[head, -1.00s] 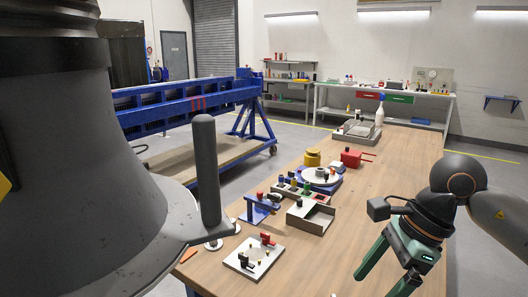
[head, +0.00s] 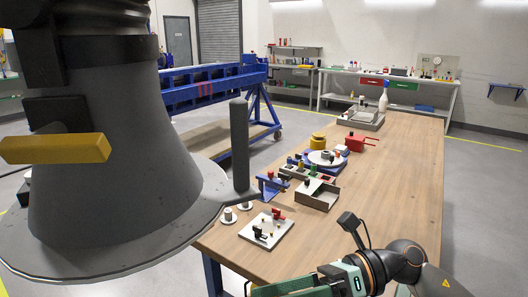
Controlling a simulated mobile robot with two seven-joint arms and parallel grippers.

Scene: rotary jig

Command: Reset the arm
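A rotary jig with a white round plate (head: 325,158) on a blue base sits mid-table, with small parts on it. I cannot tell which part the task calls the arm. A blue bracket (head: 271,187) stands in front of it at the table's left side. My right gripper (head: 262,291) is low at the bottom edge, its green fingers pointing left and partly cut off; its opening does not show clearly. It is apart from the jig. My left gripper is not in view.
A large grey cone (head: 120,165) with a flange, upright post and yellow bar fills the left side; I cannot tell what it is. A white plate (head: 262,236), grey tray (head: 318,195), red box (head: 355,143) and yellow cylinder (head: 318,141) lie on the table. The table's right side (head: 400,180) is clear.

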